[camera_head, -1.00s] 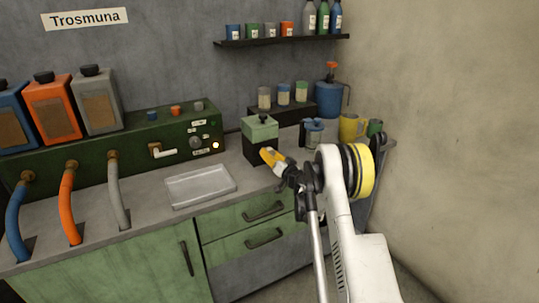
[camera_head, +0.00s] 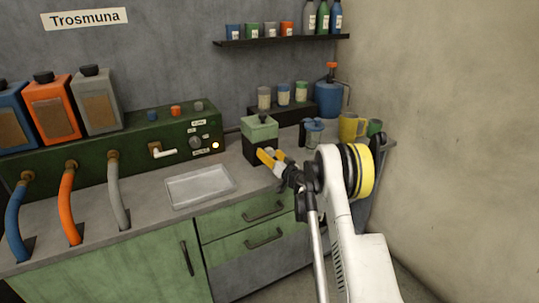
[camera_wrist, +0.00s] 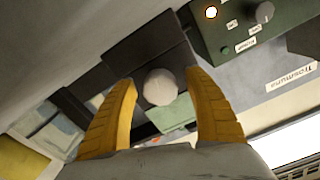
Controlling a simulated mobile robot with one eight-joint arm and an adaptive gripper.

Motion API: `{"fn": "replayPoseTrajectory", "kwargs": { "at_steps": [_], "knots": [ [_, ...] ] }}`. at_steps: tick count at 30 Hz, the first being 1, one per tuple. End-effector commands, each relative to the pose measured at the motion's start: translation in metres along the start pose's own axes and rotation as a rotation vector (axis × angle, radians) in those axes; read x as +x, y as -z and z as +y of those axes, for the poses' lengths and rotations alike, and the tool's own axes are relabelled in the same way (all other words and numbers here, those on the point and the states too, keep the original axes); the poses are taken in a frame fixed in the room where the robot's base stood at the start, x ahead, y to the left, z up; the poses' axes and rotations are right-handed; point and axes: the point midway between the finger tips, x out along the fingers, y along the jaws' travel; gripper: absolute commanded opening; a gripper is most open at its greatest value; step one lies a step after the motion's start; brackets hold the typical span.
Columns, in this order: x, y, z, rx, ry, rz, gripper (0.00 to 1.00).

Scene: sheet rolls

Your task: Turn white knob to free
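A round white knob (camera_wrist: 160,87) shows in the wrist view on the front of a dark box with a green top. The box (camera_head: 260,148) stands on the counter in the head view, where the knob itself cannot be made out. My gripper (camera_head: 270,155) is in front of this box. In the wrist view, my gripper (camera_wrist: 160,78) is open, with one yellow finger on each side of the knob and visible gaps between. I cannot tell the depth between fingertips and knob. Labels on the box are not visible.
Left of the box, a dark green machine (camera_head: 130,150) has a grey dial (camera_head: 195,142), a lit lamp (camera_head: 216,145) and a white tap (camera_head: 160,151). A metal tray (camera_head: 200,186) lies on the counter. A glass press (camera_head: 312,132) and yellow mug (camera_head: 350,128) stand to the right.

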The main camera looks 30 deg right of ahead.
Motion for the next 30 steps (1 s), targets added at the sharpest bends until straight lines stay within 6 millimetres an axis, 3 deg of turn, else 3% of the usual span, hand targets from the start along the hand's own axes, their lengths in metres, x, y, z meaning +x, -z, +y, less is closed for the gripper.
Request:
{"fn": "replayPoseTrajectory", "kwargs": {
  "at_steps": [7,11,24,30],
  "knots": [
    [-0.001,0.0,0.0,0.0,0.0,0.0,0.61],
    [-0.011,0.0,0.001,0.0,-0.001,0.0,0.61],
    [-0.1,0.0,0.001,0.0,-0.001,0.0,0.61],
    [-0.119,0.0,0.0,0.0,0.0,0.0,0.61]
  ]
}}
